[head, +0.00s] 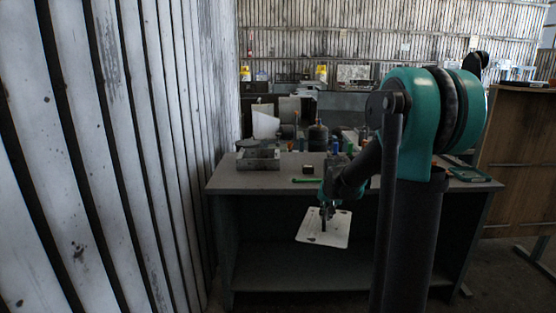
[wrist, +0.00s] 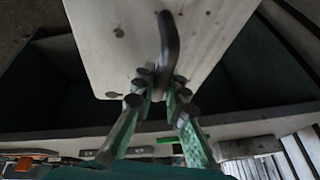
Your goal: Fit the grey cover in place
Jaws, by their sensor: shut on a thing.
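The grey cover (head: 338,233) is a pale flat plate with a dark handle and a few holes. It hangs tilted in front of the bench, below the bench top. In the wrist view the cover (wrist: 105,30) fills the upper middle, with its curved black handle (wrist: 168,40) on its face. My gripper (head: 327,211) is shut on this handle; in the wrist view the green fingers of my gripper (wrist: 159,90) close around its lower end. A grey metal box-like unit (head: 258,158), perhaps the housing, stands on the bench top's left; its opening is unclear.
The bench (head: 235,183) has an open space beneath its top. A small dark block (head: 308,169), a green tool (head: 306,180) and several bottles stand or lie on it. A slatted wall (head: 150,150) closes the left side. A wooden cabinet (head: 515,150) stands at right.

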